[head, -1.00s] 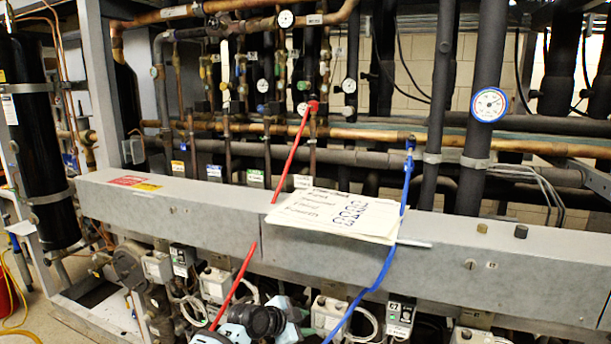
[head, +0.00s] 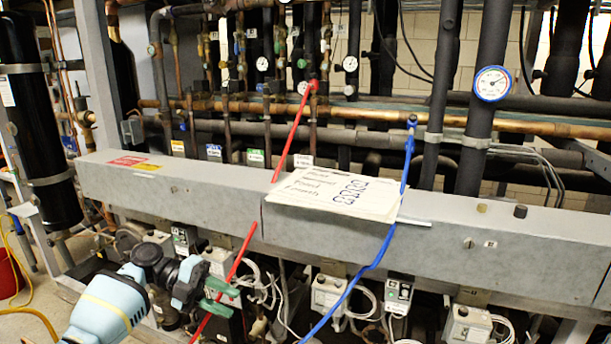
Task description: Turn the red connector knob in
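The red connector knob (head: 313,85) is a small red fitting on the pipework behind the grey beam, in the upper middle of the head view. A red hose (head: 291,137) runs from it down to the left, past the beam. My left gripper (head: 221,297) is at the lower left, in front of the beam and below its front face. Its two green fingers are apart with nothing seen held between them. The fingers overlap the red hose in the picture; I cannot tell whether they touch it. The gripper is well below and left of the knob. My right gripper is not in view.
The long grey beam (head: 390,232) crosses in front of the pipes, with paper sheets (head: 325,193) on top. A blue hose (head: 386,240) hangs over it from a fitting (head: 411,122). Gauges and vertical pipes crowd around the knob. Control boxes and cables sit under the beam.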

